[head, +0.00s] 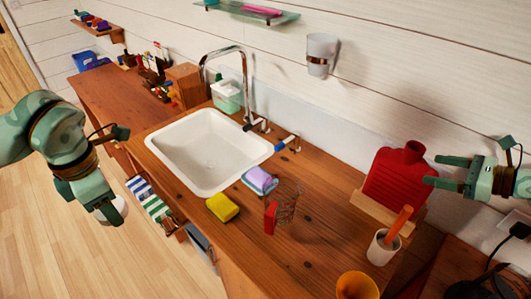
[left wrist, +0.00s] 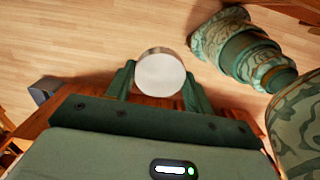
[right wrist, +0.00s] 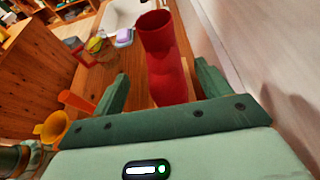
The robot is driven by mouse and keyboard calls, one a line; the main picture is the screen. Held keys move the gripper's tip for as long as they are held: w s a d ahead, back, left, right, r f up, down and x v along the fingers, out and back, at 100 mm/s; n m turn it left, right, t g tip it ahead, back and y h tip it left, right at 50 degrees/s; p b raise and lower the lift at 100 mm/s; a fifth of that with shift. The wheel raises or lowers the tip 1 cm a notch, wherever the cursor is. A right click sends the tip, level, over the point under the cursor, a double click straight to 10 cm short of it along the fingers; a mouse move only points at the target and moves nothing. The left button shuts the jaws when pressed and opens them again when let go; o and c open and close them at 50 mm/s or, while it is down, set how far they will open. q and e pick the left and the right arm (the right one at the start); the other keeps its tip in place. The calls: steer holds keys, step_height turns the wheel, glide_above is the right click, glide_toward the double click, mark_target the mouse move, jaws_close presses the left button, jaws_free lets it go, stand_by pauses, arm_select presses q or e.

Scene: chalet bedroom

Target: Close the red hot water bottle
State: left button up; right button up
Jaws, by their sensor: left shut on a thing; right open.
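The red hot water bottle (head: 392,182) stands upright in a wooden holder (head: 371,208) at the right of the counter, near the wall. Its neck points up, with no cap seen on it. My right gripper (head: 432,171) is open at the bottle's right side. In the right wrist view the bottle (right wrist: 168,70) shows beyond and between the open fingers; I cannot tell whether they touch it. My left gripper (head: 106,213) is shut on a round white piece (left wrist: 160,75), held over the floor left of the counter. I cannot tell whether this is the bottle's cap.
A white cup with an orange handle (head: 384,246) and a yellow funnel (head: 356,286) stand before the bottle. The wall is close behind the bottle.

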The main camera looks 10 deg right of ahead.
mark_target(425, 167)
arm_select(q)
steer(key=shift+f, duration=0.15)
arm_select(e)
steer(key=shift+w+a+f, duration=0.15)
arm_select(q)
steer(key=shift+w+f+b, duration=0.15)
steer(key=shift+f+b, duration=0.75)
arm_select(e)
steer(key=x, duration=0.4)
steer(key=shift+w+f, duration=0.25)
steer(key=shift+w, duration=0.15)
steer(key=shift+s, duration=0.1)
steer(key=shift+c, duration=0.3)
jaws_close()
steer(key=shift+r, duration=0.1)
